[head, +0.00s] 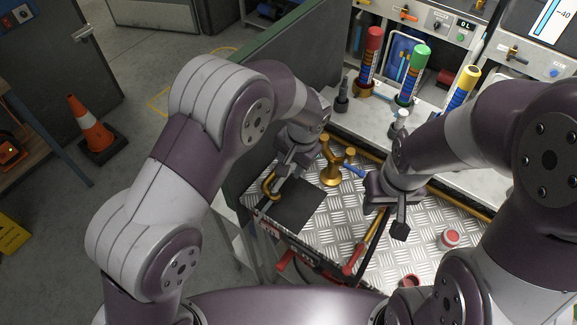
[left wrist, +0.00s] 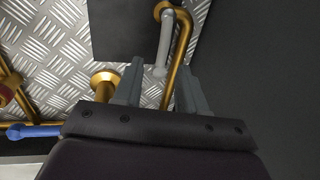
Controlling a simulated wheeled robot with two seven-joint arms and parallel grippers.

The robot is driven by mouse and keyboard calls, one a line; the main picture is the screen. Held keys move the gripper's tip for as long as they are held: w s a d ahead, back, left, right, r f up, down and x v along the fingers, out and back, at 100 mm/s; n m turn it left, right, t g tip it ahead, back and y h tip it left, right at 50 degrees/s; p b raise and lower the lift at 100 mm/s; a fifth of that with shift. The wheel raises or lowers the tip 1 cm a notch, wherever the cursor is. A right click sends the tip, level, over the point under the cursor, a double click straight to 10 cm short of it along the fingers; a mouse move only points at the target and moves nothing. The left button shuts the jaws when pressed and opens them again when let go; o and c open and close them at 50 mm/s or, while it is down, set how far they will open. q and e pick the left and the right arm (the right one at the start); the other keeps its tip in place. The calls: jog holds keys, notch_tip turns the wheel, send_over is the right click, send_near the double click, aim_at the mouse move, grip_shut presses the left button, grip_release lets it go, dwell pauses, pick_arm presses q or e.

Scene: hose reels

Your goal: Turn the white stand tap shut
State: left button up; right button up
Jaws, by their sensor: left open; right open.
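In the left wrist view, a pale grey-white lever (left wrist: 164,40) lies along a curved brass pipe (left wrist: 183,42) at the far side of my left gripper (left wrist: 160,82). The gripper is open. Its fingers point toward the lever and pipe, with the lever's near end in line with the gap; I cannot tell whether they touch. In the head view my left gripper (head: 284,168) is above the metal bench beside the brass hook (head: 268,187), and the lever is not clear there. My right gripper (head: 386,208) is open and empty over the tread-plate top.
A brass fitting (head: 332,172) with a blue lever (head: 352,170) stands between the grippers. Red handles (head: 286,261) are at the front edge. A dark mat (head: 297,207) lies on the tread plate.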

aim_at(283, 179)
pick_arm(q)
jog(key=f, duration=0.2)
jog(key=a+f, duration=0.1)
jog(key=shift+w+a+f, duration=0.1)
jog(key=shift+w, duration=0.3)
jog(key=shift+f, duration=0.35)
jog(key=shift+s+f, duration=0.15)
grip_shut()
pick_arm(e)
jog(key=shift+a+r, duration=0.2)
jog(key=shift+r, duration=0.25)
